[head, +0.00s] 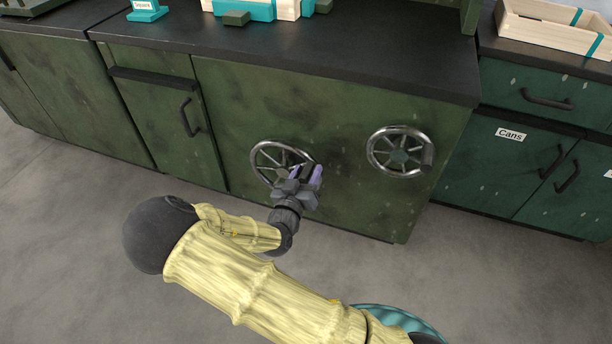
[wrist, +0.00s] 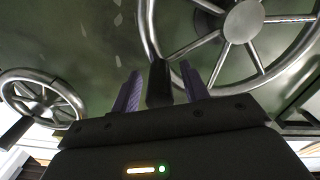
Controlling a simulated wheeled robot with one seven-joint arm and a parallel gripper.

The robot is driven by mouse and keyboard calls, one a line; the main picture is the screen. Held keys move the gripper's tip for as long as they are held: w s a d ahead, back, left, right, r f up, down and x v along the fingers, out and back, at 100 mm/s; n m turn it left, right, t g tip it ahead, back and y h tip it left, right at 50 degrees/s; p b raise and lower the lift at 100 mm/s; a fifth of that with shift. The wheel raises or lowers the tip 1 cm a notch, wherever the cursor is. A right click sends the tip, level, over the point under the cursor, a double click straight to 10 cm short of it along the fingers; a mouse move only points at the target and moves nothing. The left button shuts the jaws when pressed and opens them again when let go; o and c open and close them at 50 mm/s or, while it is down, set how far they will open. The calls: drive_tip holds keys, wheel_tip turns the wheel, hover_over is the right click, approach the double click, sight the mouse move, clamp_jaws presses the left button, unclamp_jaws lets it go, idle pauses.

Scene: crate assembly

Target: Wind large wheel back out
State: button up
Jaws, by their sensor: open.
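Two spoked metal handwheels are on the green cabinet front. The left wheel (head: 256,151) is at my gripper (head: 305,174); the right wheel (head: 399,130) stands apart. They look alike in size in the head view, so I cannot tell surely which is the large one. In the wrist view the near wheel (wrist: 240,20) fills the upper right and the other wheel (wrist: 43,80) is at the left. My gripper (wrist: 160,88) is open, its two purple fingers either side of the near wheel's dark handle (wrist: 160,78). I cannot tell whether they touch it.
A dark worktop (head: 330,60) runs above the wheels, with wooden and teal parts (head: 258,10) on it. A wooden crate (head: 550,32) stands at the upper right, above a cabinet labelled Cans (head: 510,134). The grey floor (head: 60,250) in front is clear.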

drive_tip(key=shift+w+r, duration=0.1)
drive_tip(key=shift+w, duration=0.15)
drive_tip(key=shift+d, duration=0.15)
clamp_jaws()
drive_tip(key=shift+a, duration=0.2)
